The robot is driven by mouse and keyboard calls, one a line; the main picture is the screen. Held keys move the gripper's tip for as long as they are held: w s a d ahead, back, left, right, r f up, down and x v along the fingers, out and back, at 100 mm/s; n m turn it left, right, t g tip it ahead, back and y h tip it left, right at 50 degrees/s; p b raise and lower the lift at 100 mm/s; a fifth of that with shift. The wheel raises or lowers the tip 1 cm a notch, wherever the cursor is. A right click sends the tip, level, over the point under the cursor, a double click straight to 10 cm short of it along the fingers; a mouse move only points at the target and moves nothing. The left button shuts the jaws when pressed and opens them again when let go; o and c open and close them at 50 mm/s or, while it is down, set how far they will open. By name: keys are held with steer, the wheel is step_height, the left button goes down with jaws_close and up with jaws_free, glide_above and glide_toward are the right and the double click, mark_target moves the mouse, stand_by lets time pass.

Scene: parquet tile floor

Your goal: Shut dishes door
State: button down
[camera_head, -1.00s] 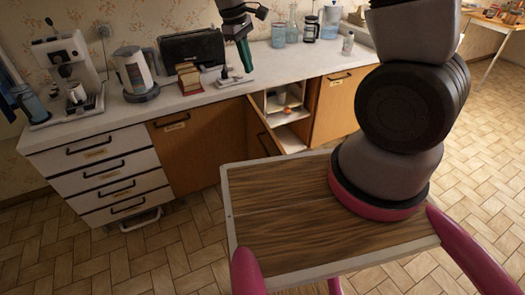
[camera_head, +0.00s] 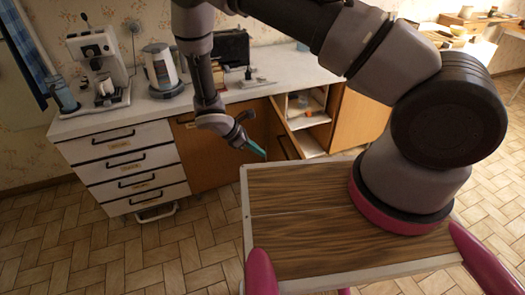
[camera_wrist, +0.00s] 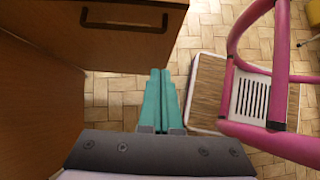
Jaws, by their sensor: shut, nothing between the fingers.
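A brown wooden cabinet door (camera_head: 285,143) stands ajar in the counter front, swung out beside an open compartment with shelves (camera_head: 308,112). No label on it can be read. My gripper (camera_head: 257,151), with teal fingers, is low in front of the counter, just left of the open door in the head view. In the wrist view the shut fingers (camera_wrist: 160,75) are together and empty. A wooden panel with a dark handle (camera_wrist: 125,18), apparently this door, lies above and left of them. I cannot tell whether the gripper touches the door.
White drawers (camera_head: 130,170) and a closed brown door (camera_head: 200,150) are left of the opening. A coffee machine (camera_head: 100,60) and kettle (camera_head: 160,68) stand on the counter (camera_head: 235,92). Open parquet floor (camera_head: 110,250) lies in front.

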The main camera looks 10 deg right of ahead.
steer(key=d+r+x, duration=0.1)
steer(key=d+x, duration=0.1)
steer(key=x, duration=0.8)
steer(key=shift+r, duration=0.15)
steer(key=shift+w+d, duration=0.1)
steer(key=shift+w, duration=0.1)
